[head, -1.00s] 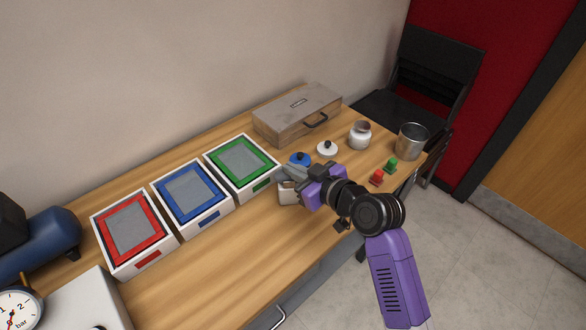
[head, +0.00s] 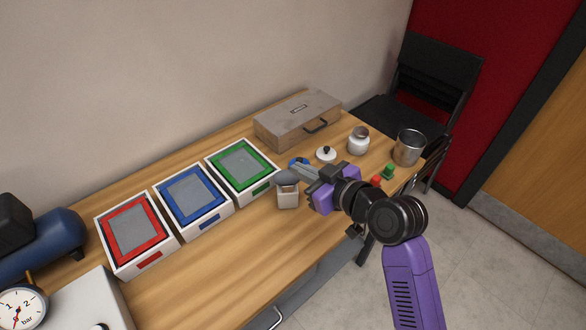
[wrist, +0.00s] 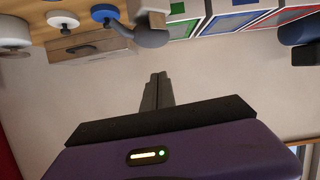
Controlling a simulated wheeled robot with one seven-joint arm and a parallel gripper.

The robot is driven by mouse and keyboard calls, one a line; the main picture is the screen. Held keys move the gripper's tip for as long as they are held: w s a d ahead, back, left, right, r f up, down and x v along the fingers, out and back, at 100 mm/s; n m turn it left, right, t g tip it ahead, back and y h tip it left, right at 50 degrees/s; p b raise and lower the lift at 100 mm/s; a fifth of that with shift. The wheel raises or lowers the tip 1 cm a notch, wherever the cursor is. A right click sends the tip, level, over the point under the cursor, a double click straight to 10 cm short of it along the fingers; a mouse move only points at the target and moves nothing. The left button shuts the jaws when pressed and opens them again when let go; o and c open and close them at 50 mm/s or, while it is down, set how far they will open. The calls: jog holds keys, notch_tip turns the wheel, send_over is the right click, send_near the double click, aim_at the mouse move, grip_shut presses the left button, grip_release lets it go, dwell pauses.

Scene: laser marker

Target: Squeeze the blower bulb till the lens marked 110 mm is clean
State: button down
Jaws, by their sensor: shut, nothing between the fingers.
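My gripper (head: 298,166) is shut and empty, with its fingers pointing left above the table, just behind a small white box (head: 288,198). In the wrist view its closed fingers (wrist: 158,78) point up at the wall. A dark grey rounded thing, probably the blower bulb (head: 287,177), shows at the top of the box beside the fingers. It also shows in the wrist view (wrist: 152,38), apart from the fingertips. A blue disc (head: 293,161) is partly hidden behind the fingers. A white disc with a black knob (head: 326,155) lies behind. No 110 mm mark is legible.
Red (head: 133,262), blue (head: 210,223) and green (head: 248,193) framed trays stand left. A wooden case (head: 297,122), a jar (head: 358,142), a metal pot (head: 408,148) and red (head: 375,181) and green (head: 389,171) buttons are around the right. The table's front middle (head: 235,250) is clear.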

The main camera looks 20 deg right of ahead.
jog(key=v, duration=0.5)
jog(key=shift+d+r+b, duration=0.1)
jog(key=shift+b, duration=0.2)
dwell(0.5)
